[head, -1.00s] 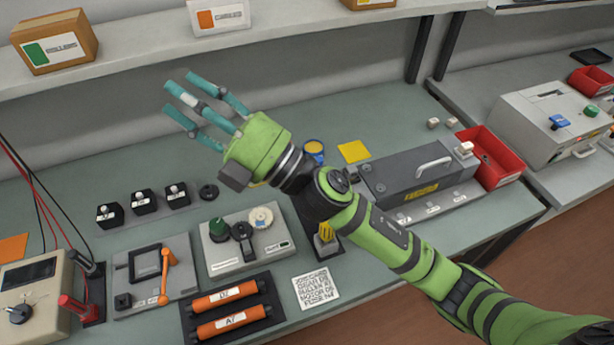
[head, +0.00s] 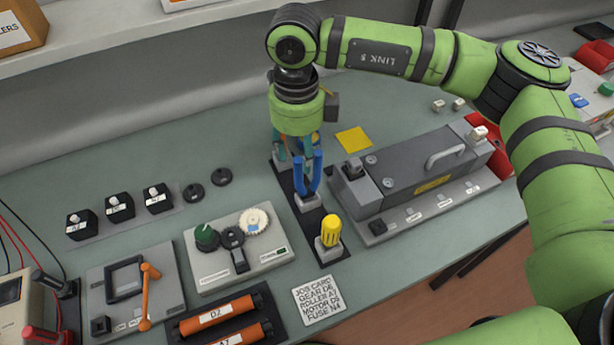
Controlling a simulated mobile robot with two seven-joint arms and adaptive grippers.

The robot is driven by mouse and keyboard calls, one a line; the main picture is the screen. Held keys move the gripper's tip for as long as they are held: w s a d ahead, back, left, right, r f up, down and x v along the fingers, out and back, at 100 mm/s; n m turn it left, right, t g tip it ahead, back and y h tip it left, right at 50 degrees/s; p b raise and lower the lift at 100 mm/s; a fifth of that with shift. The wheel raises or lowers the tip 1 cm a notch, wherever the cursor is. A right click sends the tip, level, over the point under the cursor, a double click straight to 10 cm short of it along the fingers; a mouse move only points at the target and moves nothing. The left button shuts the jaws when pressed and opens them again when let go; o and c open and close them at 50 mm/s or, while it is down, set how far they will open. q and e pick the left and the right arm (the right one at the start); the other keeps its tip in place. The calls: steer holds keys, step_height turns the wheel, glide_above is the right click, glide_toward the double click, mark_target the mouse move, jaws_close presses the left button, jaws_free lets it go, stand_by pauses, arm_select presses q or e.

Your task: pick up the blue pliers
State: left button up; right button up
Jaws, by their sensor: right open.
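The blue pliers (head: 315,178) stand upright in a small grey holder on a black strip, handles up. My right gripper (head: 297,155) points down with its teal fingers open, just behind and above the pliers in this view. Its fingers are partly hidden by the pliers' handles, and I cannot tell whether they touch them. The pliers' jaws are hidden in the holder. My left gripper is not in view.
A yellow-handled tool (head: 331,231) stands in front of the pliers on the same strip. A dark grey machine (head: 420,165) is close on the right. A grey panel with knobs (head: 215,262) lies to the left.

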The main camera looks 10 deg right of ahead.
mark_target(299, 168)
steer(key=shift+f+p, duration=0.35)
steer(key=f, duration=0.1)
steer(key=f+p, duration=0.1)
steer(key=f, duration=0.1)
steer(key=f+p, duration=0.1)
steer(key=shift+w+f, duration=0.25)
steer(key=shift+f, duration=0.25)
jaws_close()
